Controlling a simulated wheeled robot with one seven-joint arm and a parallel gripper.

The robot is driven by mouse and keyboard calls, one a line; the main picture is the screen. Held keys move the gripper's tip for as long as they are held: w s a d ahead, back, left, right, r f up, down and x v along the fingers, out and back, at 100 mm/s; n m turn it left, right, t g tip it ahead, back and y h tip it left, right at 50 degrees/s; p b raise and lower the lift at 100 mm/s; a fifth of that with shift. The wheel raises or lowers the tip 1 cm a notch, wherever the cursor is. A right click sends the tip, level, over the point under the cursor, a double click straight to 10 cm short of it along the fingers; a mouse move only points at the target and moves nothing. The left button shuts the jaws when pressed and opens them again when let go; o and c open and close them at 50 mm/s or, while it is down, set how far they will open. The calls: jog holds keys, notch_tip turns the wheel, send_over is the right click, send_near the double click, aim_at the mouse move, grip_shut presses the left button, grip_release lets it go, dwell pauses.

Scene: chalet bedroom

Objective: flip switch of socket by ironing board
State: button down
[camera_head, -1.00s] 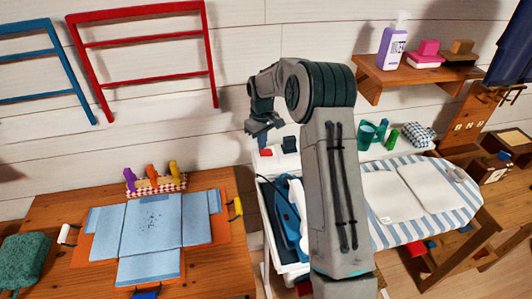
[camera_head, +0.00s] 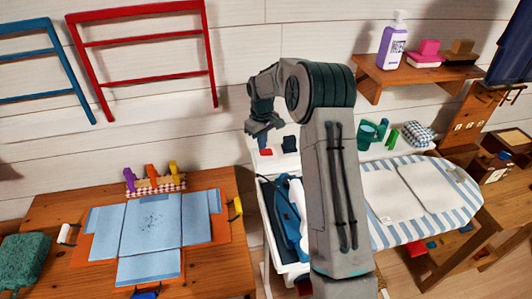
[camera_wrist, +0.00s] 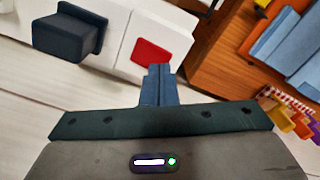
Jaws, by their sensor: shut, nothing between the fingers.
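The white socket (camera_wrist: 118,24) fills the upper left of the wrist view. It has a red switch (camera_wrist: 150,53) and a dark plug (camera_wrist: 68,33) beside it. In the head view the red switch (camera_head: 265,152) and plug (camera_head: 289,144) show at the back of the white stand. My gripper (camera_wrist: 160,72) is shut and empty, its fingertips near the switch's lower right edge in the wrist view. I cannot tell whether they touch it. In the head view my gripper (camera_head: 262,138) is just above the switch. The ironing board (camera_head: 455,190) has a striped blue cover and lies to the right.
A blue iron (camera_head: 284,212) rests in the white stand in front of the socket. A wooden table (camera_head: 50,212) with folded blue cloth (camera_head: 152,225) stands at left. A wooden shelf (camera_head: 410,74) with a purple bottle (camera_head: 392,45) hangs at upper right.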

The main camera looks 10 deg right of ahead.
jog(key=shift+s+f+b, duration=0.1)
jog(key=shift+f+b, duration=0.45)
jog(key=shift+f, duration=0.4)
dwell(0.4)
jog(key=shift+r+p, duration=2.05)
jog(key=shift+r, duration=1.5)
